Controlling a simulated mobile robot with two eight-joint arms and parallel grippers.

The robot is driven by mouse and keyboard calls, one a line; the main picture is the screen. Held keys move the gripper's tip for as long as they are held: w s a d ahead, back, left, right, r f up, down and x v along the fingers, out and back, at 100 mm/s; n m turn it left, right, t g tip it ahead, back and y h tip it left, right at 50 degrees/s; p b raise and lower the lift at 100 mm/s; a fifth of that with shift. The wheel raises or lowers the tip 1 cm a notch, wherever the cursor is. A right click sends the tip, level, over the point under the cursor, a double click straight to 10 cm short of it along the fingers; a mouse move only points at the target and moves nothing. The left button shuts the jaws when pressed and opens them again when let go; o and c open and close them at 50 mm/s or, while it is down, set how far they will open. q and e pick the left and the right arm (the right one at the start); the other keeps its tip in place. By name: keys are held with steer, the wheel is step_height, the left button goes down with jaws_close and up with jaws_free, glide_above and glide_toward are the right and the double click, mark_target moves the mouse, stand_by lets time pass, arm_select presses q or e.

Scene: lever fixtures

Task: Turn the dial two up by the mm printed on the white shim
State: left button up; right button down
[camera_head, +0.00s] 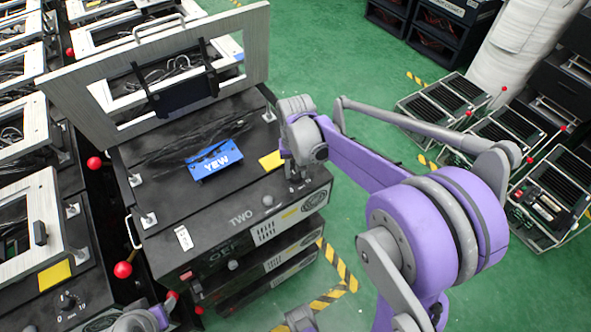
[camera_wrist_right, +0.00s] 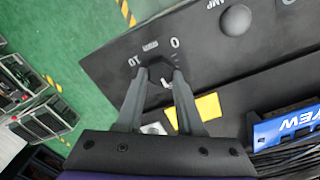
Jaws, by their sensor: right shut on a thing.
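The black unit marked TWO (camera_head: 225,210) stands in the middle of the head view with its framed lid raised. My right gripper (camera_head: 297,176) is at the right end of its top; in the right wrist view the gripper (camera_wrist_right: 161,78) is shut on a dark dial knob (camera_wrist_right: 160,70). Printed 0 and 10 marks flank the dial. In the head view the gripper hides the dial. A small white tag (camera_head: 183,237), perhaps the shim, lies on the unit's left front; its print is too small to read. Part of my left arm shows at the lower left, without visible fingers.
A yellow note (camera_head: 271,160) lies near the gripper. Similar units with red balls (camera_head: 123,270) crowd the left.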

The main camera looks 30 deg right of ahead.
mark_target(296, 174)
stand_by(0.3)
steer(key=c, duration=0.5)
jaws_free()
step_height(296, 174, up, 11)
steer(key=shift+f+p, duration=0.1)
steer(key=shift+p, duration=0.5)
steer(key=shift+s, duration=0.1)
steer(key=s+a+n+t+p, duration=0.1)
steer(key=s+a+p, duration=0.1)
steer(key=s, duration=0.3)
steer(key=s+a+n+t+p, duration=0.1)
steer(key=s+a+n+t, duration=0.1)
steer(key=s, duration=0.4)
steer(key=s+a+n+t+p, duration=0.2)
steer(key=s+a, duration=0.1)
steer(key=s, duration=0.2)
steer(key=shift+s+a+f+p, duration=0.1)
steer(key=shift+s+f+p, duration=0.1)
steer(key=shift+f+p, duration=0.1)
